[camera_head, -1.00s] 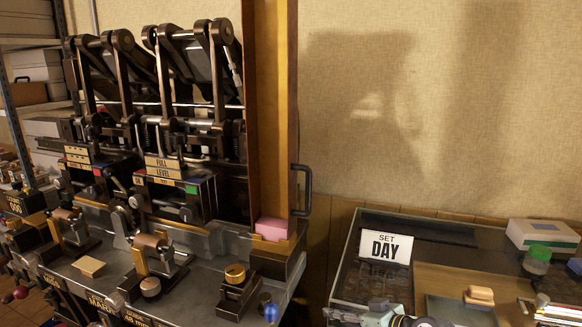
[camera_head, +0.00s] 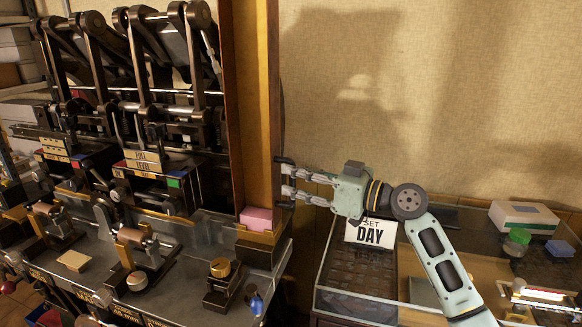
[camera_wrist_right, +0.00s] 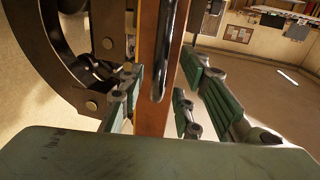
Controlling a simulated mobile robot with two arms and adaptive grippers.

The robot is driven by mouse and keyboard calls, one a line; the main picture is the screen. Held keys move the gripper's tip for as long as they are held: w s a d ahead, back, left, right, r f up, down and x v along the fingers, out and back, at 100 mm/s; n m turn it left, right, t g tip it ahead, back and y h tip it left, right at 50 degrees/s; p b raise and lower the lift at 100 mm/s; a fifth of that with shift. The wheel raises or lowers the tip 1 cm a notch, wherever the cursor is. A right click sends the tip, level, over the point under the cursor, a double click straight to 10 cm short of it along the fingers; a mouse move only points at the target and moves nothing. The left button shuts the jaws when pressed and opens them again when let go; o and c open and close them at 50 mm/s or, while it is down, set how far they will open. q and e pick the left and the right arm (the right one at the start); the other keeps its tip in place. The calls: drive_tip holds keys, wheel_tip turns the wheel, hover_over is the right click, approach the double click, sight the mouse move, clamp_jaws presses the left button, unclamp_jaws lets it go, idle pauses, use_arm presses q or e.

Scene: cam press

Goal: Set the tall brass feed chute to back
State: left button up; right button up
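The tall brass feed chute (camera_head: 258,110) stands upright at the right end of the press, with a pink block (camera_head: 257,218) at its foot. A dark vertical bar handle (camera_head: 285,160) sits on its right side; its middle is partly hidden by my fingers. My right gripper (camera_head: 286,183) reaches in from the right with its fingertips at the handle. In the right wrist view, the handle (camera_wrist_right: 168,50) runs between the fingers of the right gripper (camera_wrist_right: 158,105), which are apart with gaps beside it. My left gripper is not in view.
Dark press linkages (camera_head: 150,80) stand left of the chute. A brass-topped knob (camera_head: 220,268) is on the press bed in front. Right, under my right arm, is a glass-topped case with a "SET DAY" card (camera_head: 371,234), a green-lidded jar (camera_head: 517,240) and a white box (camera_head: 524,215).

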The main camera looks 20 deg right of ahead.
drive_tip(key=shift+x, duration=1)
drive_tip(key=shift+d, duration=0.1)
drive_tip(key=shift+c, duration=0.4)
clamp_jaws()
